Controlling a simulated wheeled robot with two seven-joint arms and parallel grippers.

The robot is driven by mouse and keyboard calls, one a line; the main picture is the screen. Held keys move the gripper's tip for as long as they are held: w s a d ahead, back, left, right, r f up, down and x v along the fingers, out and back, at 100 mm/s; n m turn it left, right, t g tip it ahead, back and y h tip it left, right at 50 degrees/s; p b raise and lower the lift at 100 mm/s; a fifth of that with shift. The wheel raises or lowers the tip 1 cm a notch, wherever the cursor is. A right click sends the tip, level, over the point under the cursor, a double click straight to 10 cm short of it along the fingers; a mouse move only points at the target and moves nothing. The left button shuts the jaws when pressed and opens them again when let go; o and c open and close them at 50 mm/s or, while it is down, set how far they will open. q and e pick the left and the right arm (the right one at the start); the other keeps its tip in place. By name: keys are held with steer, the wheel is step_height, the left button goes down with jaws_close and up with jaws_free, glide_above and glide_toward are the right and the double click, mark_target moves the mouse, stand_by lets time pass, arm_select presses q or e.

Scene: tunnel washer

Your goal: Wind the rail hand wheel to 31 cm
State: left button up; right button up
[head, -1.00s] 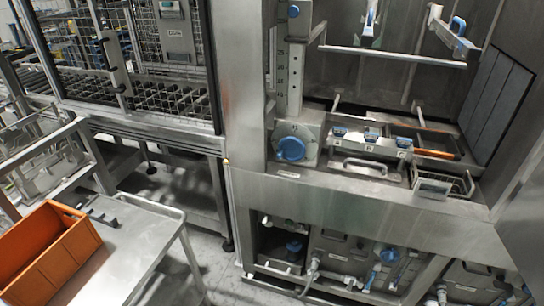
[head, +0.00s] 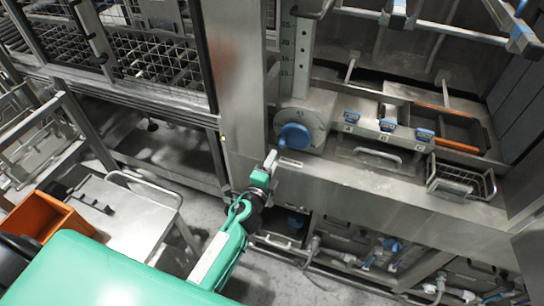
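The blue rail hand wheel (head: 294,137) sits on a round grey plate at the front left of the washer's bay. An upright scale strip (head: 297,45) with printed numbers stands above it; the numbers are small and I cannot read a setting. My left gripper (head: 270,160), on a green and black arm, is just below and left of the wheel, in front of the steel sill. It appears apart from the wheel. Its small grey fingers are seen nearly end-on, so their opening is unclear. My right gripper is out of view.
Right of the wheel are blue-handled latches (head: 388,125) marked with letters, an orange-edged tray (head: 455,130) and a wire basket (head: 462,182). A steel post (head: 238,90) stands left. A steel cart (head: 130,215) with an orange crate (head: 42,218) is at lower left.

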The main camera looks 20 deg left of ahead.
mark_target(280, 146)
arm_select(q)
steer(key=w, duration=0.2)
steer(key=shift+w+d, duration=0.1)
steer(key=shift+w, duration=0.3)
steer(key=shift+w+d+b, duration=0.1)
steer(key=shift+w+b, duration=0.35)
steer(key=shift+w, duration=2.6)
steer(key=shift+r, duration=0.2)
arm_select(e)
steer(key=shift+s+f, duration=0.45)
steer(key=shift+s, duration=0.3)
